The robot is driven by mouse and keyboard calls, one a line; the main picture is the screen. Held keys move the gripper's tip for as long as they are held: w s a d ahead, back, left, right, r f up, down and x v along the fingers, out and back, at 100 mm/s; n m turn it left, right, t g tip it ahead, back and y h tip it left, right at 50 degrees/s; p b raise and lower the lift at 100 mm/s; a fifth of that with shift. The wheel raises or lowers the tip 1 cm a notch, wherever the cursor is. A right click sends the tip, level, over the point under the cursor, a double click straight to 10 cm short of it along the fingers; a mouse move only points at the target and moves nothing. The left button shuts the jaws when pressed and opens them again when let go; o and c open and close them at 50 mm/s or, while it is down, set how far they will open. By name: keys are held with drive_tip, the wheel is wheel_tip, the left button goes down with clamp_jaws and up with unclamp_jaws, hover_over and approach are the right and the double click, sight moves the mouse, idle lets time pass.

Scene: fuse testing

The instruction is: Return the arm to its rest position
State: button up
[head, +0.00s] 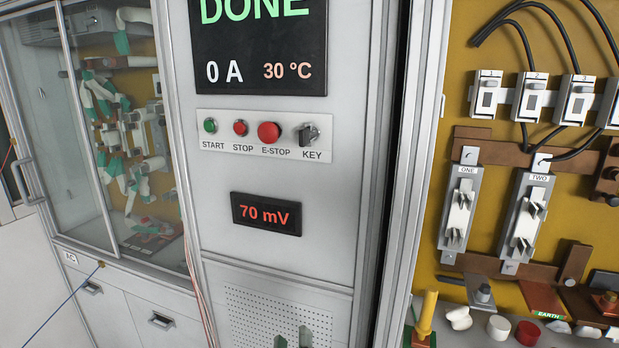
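My arm and my gripper are not plainly in this head view. White and green jointed shapes (125,120) show at the glass of the left cabinet. I cannot tell whether they are behind the glass or a reflection in it. The test panel's screen (260,45) reads DONE, 0 A and 30 °C. A smaller display (266,214) below reads 70 mV.
Between the displays are START (210,126), STOP (240,128) and E-STOP (269,132) buttons and a KEY switch (308,135). At right, fuse holders ONE (460,208) and TWO (527,220) stand on a yellow board. A cluttered shelf (465,332) lies below.

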drive_tip(key=s+d+f+g+y, duration=0.1)
drive_tip(key=s+d+f+g, duration=0.1)
drive_tip(key=s+d+f, duration=0.65)
drive_tip(key=s+d+f+g+y, duration=0.15)
drive_tip(key=s+d+f, duration=0.35)
drive_tip(key=f, duration=0.6)
drive_tip(key=s+d+m+h, duration=0.1)
drive_tip(key=s+d+m, duration=0.2)
drive_tip(key=s, duration=0.8)
drive_tip(key=s+d+f+m+h, duration=0.1)
drive_tip(key=s+d+m, duration=0.2)
drive_tip(key=s, duration=0.9)
drive_tip(key=shift+s+d+m+g, duration=0.3)
drive_tip(key=shift+d+g, duration=0.05)
drive_tip(key=shift+d, duration=0.5)
drive_tip(key=shift+h, duration=0.25)
